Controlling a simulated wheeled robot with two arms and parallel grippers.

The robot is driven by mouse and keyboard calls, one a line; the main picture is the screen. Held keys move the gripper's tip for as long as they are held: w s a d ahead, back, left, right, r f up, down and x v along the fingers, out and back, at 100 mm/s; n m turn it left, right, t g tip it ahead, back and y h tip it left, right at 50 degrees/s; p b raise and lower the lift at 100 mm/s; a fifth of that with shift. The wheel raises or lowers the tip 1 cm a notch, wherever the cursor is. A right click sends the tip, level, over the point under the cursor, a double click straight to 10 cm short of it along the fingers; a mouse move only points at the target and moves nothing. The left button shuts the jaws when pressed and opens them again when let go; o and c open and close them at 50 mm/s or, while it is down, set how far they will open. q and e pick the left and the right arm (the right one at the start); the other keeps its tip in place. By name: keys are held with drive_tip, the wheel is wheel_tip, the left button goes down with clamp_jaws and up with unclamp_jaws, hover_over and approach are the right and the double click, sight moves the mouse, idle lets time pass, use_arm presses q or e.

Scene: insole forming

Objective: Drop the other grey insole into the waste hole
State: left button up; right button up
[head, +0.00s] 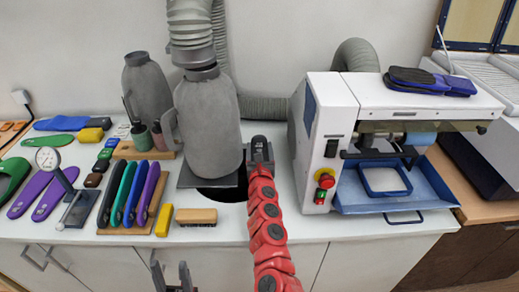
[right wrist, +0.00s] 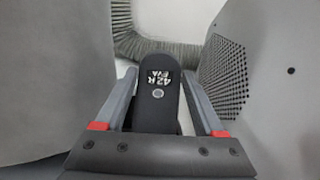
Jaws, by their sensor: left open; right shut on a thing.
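My right gripper (head: 259,160) is shut on a dark grey insole (head: 258,143) and holds it upright beside the large grey cylinder (head: 209,120). In the right wrist view the grey insole (right wrist: 157,88) stands between the fingers, with a "42 R EVA" label and a small round stud. The black waste hole (head: 223,195) is in the white worktop, left of my right arm and below the cylinder's dark plate. The arm covers part of the area at its right. My left gripper (head: 171,275) is open and empty at the bottom edge, in front of the worktop.
A white machine (head: 351,95) with a blue tray stands to the right. To the left are a rack of coloured insoles (head: 135,195), a brush (head: 196,216), a yellow block (head: 164,220) and a dial gauge (head: 48,158). Grey hoses run behind.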

drive_tip(key=o, duration=1.3)
drive_tip(key=shift+s+p, duration=0.3)
drive_tip(key=shift+s, duration=0.45)
drive_tip(key=s+p, duration=0.5)
drive_tip(key=s, duration=1.1)
drive_tip(key=shift+r, duration=0.15)
